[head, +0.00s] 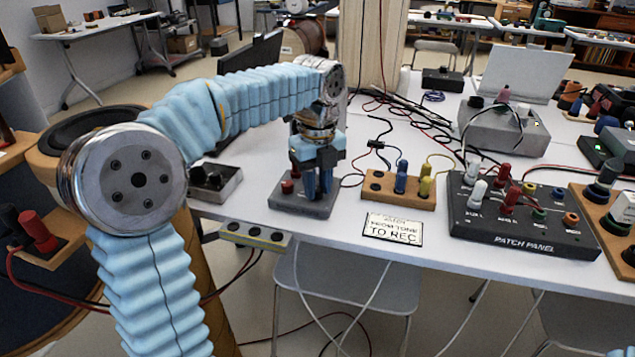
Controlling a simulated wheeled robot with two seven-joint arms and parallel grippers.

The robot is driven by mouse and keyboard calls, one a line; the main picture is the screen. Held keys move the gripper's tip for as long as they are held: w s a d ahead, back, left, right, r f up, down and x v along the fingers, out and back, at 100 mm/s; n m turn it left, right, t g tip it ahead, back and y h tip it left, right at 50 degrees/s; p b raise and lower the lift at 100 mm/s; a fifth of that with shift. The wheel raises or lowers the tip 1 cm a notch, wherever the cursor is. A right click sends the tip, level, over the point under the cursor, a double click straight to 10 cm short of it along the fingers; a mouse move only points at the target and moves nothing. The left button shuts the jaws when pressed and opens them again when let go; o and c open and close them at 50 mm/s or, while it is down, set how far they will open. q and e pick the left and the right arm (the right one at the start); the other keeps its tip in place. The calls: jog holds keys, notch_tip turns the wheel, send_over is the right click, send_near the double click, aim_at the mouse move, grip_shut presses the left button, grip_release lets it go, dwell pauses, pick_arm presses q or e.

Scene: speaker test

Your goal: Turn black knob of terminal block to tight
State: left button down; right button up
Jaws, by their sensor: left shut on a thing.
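The terminal block (300,206) is a small grey box near the front edge of the white table. A red knob (287,187) stands on its left part. My left gripper (319,190) points straight down over the right part of the block, its blue fingers shut on the black knob. The fingers hide that knob, so I cannot see how far it is turned.
Right of the block are a wooden block (380,198) with blue and yellow plugs, a sign card (392,229), and a black patch panel (520,236). A small metal box (214,183) sits to the left. Cables lie behind.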

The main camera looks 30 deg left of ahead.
aim_at(318, 189)
pick_arm(q)
jog(key=c, duration=0.9)
grip_release()
notch_tip(318, 189, up, 14)
jog(key=shift+f, duration=0.15)
